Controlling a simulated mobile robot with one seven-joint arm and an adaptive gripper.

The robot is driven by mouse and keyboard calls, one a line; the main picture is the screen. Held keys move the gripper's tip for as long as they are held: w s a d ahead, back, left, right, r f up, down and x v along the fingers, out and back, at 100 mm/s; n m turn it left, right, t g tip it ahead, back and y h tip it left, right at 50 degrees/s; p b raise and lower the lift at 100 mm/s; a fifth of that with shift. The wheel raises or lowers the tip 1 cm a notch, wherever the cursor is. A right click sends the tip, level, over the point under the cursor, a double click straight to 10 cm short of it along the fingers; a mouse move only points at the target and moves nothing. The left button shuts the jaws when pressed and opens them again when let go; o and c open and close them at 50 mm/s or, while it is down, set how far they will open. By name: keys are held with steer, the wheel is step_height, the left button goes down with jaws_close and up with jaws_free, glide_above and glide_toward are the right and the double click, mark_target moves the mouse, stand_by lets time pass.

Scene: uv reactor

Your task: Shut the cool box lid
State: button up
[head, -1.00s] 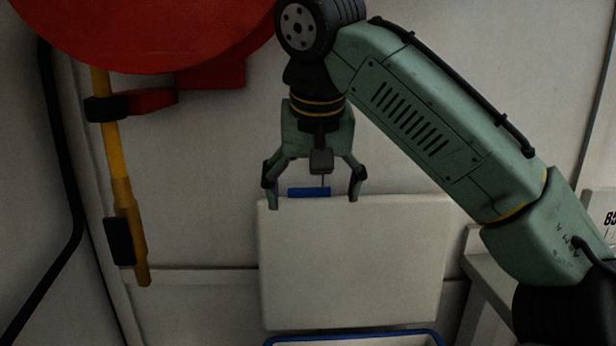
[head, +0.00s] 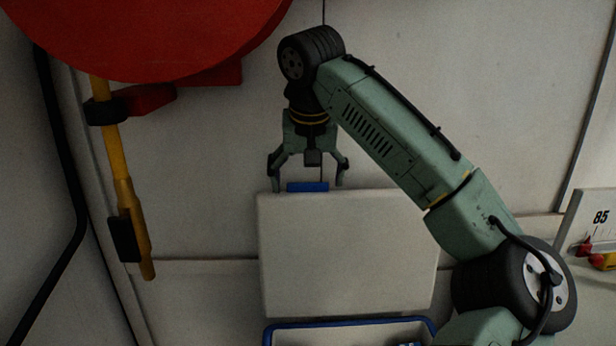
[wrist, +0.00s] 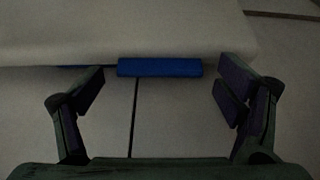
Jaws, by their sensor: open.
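The cool box lid (head: 345,255) is a pale panel standing upright, raised open at the back of the box. A blue handle (head: 307,187) sits on its top edge. The cool box (head: 350,323) shows only its blue rim and part of the inside at the bottom of the head view. My gripper (head: 306,181) is open at the lid's top edge, with a finger on each side of the blue handle. In the wrist view the handle (wrist: 160,67) lies between the spread fingers, beyond their middle, and the fingers do not grip it.
A pale wall stands close behind the lid. A large red round object (head: 150,35) and a yellow pole (head: 125,185) are at the left. A surface with a sign marked 85 (head: 600,217) and red and yellow items (head: 600,258) is at the right.

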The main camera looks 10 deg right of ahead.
steer(key=shift+c, duration=0.4)
steer(key=c, duration=1.6)
